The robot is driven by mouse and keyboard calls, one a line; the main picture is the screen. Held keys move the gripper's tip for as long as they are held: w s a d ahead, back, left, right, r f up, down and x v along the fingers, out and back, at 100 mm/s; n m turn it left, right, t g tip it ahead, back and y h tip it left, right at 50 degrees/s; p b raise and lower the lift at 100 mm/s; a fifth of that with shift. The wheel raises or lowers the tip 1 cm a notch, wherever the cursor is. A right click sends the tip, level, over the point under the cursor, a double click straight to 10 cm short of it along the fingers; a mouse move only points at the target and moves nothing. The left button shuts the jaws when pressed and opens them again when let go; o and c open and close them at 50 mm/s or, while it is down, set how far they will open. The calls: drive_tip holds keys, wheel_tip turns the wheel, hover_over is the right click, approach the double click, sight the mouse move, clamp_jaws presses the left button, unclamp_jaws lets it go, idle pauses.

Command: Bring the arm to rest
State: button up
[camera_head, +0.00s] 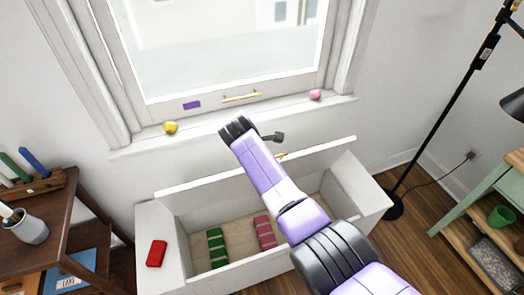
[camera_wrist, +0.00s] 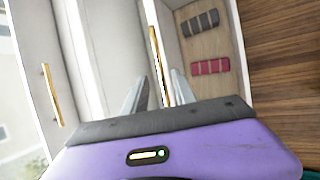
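My arm reaches from the lower right of the head view over an open white bench (camera_head: 165,240). In the wrist view, my gripper (camera_wrist: 159,76) shows two grey fingers standing apart, with nothing clearly held. A gold handle (camera_wrist: 158,60) on the panel's edge appears between and beyond the fingers; I cannot tell whether they touch it. It also shows partly in the head view (camera_head: 282,156).
A window with a gold handle (camera_head: 241,97) is behind the bench. A yellow object (camera_head: 170,127) and a pink one (camera_head: 315,95) sit on its sill. A red object (camera_head: 157,253) lies on the bench's left end. A floor lamp (camera_head: 440,110) stands right.

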drive_tip(key=shift+s+a+r, duration=0.15)
drive_tip(key=shift+s+r, duration=0.2)
drive_tip(key=shift+r, duration=0.1)
idle(0.3)
drive_tip(key=w+a+r+m+t+y, duration=0.3)
drive_tip(key=w+a+r+t, duration=0.1)
drive_tip(key=w+a+r, duration=0.15)
drive_tip(key=s+a+m+t+y, duration=0.2)
drive_tip(key=s+a+m+y, duration=0.1)
drive_tip(key=s, duration=0.1)
drive_tip(key=s+d+r+m+t+h, duration=0.1)
drive_tip(key=s+d+m, duration=0.4)
drive_tip(key=s, duration=1.4)
drive_tip(key=s+d+r+m+t+h, duration=0.1)
drive_tip(key=s+d+m, duration=0.3)
drive_tip(key=s+d, duration=0.8)
drive_tip(key=s+d+r+m+t+h, duration=0.1)
drive_tip(key=s+d+r+m, duration=0.2)
drive_tip(key=s, duration=2.3)
drive_tip(key=d+m, duration=0.2)
drive_tip(key=d, duration=0.3)
drive_tip(key=shift+s+d+m, duration=0.15)
drive_tip(key=shift+d+m, duration=0.15)
drive_tip(key=shift+d, duration=0.1)
